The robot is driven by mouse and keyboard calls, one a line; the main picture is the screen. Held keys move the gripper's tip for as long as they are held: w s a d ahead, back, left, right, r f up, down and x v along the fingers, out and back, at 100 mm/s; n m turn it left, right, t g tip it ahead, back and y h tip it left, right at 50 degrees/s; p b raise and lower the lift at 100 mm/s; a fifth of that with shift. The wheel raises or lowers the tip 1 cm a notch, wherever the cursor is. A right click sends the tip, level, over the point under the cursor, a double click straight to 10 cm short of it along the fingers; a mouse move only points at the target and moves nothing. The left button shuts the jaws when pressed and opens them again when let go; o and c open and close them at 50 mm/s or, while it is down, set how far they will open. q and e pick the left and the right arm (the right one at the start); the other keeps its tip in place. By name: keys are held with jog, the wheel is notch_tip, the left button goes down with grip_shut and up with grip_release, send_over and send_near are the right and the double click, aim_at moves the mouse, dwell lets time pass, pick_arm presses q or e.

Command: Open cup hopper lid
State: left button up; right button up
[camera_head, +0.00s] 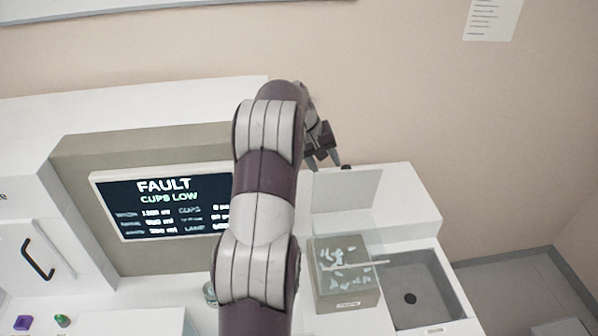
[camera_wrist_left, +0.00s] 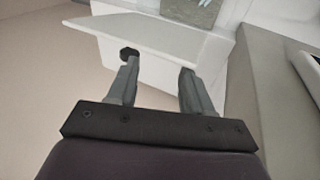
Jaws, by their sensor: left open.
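The hopper shows in the head view as a white box (camera_head: 405,203) right of the screen, with a grey panel (camera_head: 347,191) on it. A small black knob (camera_head: 346,167) sits at its back edge. In the left wrist view the knob (camera_wrist_left: 129,53) is at the near edge of a white lid-like slab (camera_wrist_left: 165,35). My left gripper (camera_head: 328,161) is open just left of the knob; it also shows in the left wrist view (camera_wrist_left: 158,70). Its left fingertip overlaps the knob there; whether they touch I cannot tell. My right gripper is out of view.
A screen (camera_head: 160,203) reads "FAULT CUPS LOW". A see-through bin (camera_head: 345,295) with several pale pieces stands in front of the hopper, beside a grey sink (camera_head: 425,290). My left arm hides part of the screen. A wall rises behind.

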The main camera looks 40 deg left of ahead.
pick_arm(q)
jog(key=s+a, duration=0.2)
jog(key=s, duration=0.4)
jog(key=shift+s+a, duration=0.35)
jog(key=shift+a, duration=0.05)
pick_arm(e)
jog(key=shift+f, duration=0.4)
